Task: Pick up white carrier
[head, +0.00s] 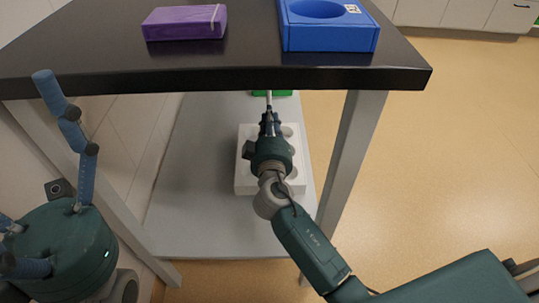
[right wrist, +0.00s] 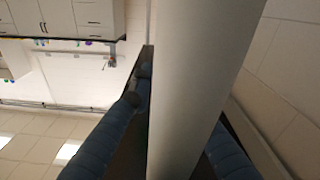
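The white carrier (head: 242,178) rests on the grey lower shelf under the black table. It is a pale block with round openings, and my right arm covers its middle. My right gripper (head: 268,122) is over the carrier, pointing away from me. A thin pale upright (head: 268,98) shows just beyond its fingertips. In the right wrist view a broad pale bar (right wrist: 205,80) crosses close to the camera, with a blue finger on either side; it hides where the fingertips meet. My left gripper (head: 30,160) is empty at the left, its blue fingers spread wide.
The black tabletop (head: 120,62) overhangs the shelf (head: 185,205). It carries a purple box (head: 185,22) and a blue holder (head: 330,37). A green object (head: 284,93) lies behind the carrier. A grey table leg (head: 352,150) stands right of my gripper. The floor at right is clear.

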